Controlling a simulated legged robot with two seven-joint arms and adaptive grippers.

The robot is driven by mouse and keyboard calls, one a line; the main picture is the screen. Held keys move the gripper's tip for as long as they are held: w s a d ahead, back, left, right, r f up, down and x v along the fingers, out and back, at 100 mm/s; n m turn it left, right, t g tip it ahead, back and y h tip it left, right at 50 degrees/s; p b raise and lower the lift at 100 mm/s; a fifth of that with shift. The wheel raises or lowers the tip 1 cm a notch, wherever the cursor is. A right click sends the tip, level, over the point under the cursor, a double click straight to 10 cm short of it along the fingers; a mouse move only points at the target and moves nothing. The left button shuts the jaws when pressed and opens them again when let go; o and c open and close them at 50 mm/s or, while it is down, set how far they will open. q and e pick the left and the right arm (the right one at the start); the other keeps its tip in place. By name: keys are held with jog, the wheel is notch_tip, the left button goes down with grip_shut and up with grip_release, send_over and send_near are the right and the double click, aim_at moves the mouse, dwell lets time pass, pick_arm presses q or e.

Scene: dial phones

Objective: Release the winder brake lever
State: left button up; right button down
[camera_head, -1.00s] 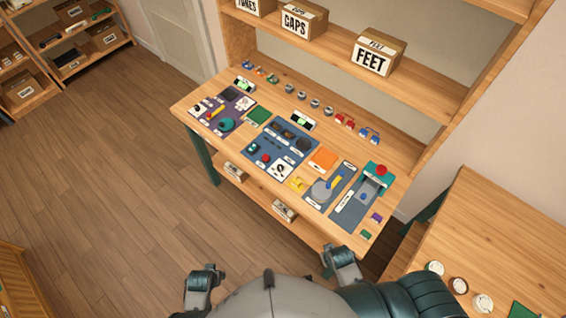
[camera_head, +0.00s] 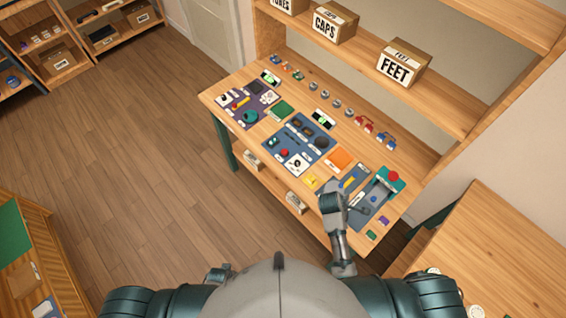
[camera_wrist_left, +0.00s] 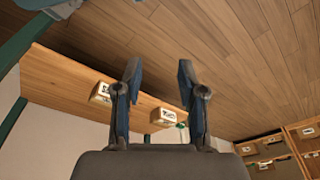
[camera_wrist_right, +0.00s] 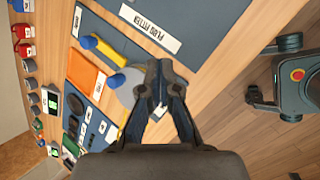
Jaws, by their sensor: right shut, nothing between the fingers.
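The winder station on the bench has a grey disc (camera_wrist_right: 127,90), partly covered by my right gripper in the right wrist view. A yellow lever (camera_wrist_right: 106,50) with a blue end lies beside the disc, and its yellow also shows in the head view (camera_head: 349,182). My right gripper (camera_wrist_right: 159,78) is shut and empty, with its tips beside the disc; contact cannot be told. In the head view my right gripper (camera_head: 330,188) hides most of the disc. My left gripper (camera_wrist_left: 159,70) is open and empty, low and away from the bench.
A plate labelled "PLUG FITTER" (camera_wrist_right: 150,28) lies beside the winder. A teal press with a red knob (camera_head: 392,178) stands to its right. Boxes (camera_head: 403,64) stand on the shelf behind.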

aim_at(352, 177)
jog(key=w+n, duration=0.1)
jog(key=w, duration=0.1)
jog(key=w+n+h, duration=0.1)
jog(key=w+n, duration=0.1)
jog(key=w+a+n, duration=0.1)
jog(key=n, duration=0.1)
jog(key=shift+w+r+h, duration=0.3)
jog(key=shift+w+r, duration=0.1)
jog(key=w+n, duration=0.1)
jog(key=w+r+n, duration=0.1)
jog(key=w+a+n+h, duration=0.1)
jog(key=shift+w+a+r+n, duration=0.1)
jog(key=shift+w+r+n, duration=0.25)
jog(key=shift+w+n, duration=0.05)
jog(key=shift+w+r+n, duration=0.2)
jog(key=shift+n, duration=0.1)
pick_arm(q)
jog(key=s+a+f+g, duration=0.1)
jog(key=s+a+f, duration=0.1)
jog(key=s+f, duration=0.9)
jog(key=s, duration=0.3)
jog(key=shift+s+a, duration=0.3)
jog(key=shift+a, duration=0.1)
pick_arm(e)
jog(key=shift+f, duration=0.1)
pick_arm(q)
jog(key=shift+f, duration=0.2)
pick_arm(e)
jog(key=x, duration=1)
jog(key=shift+w, duration=0.15)
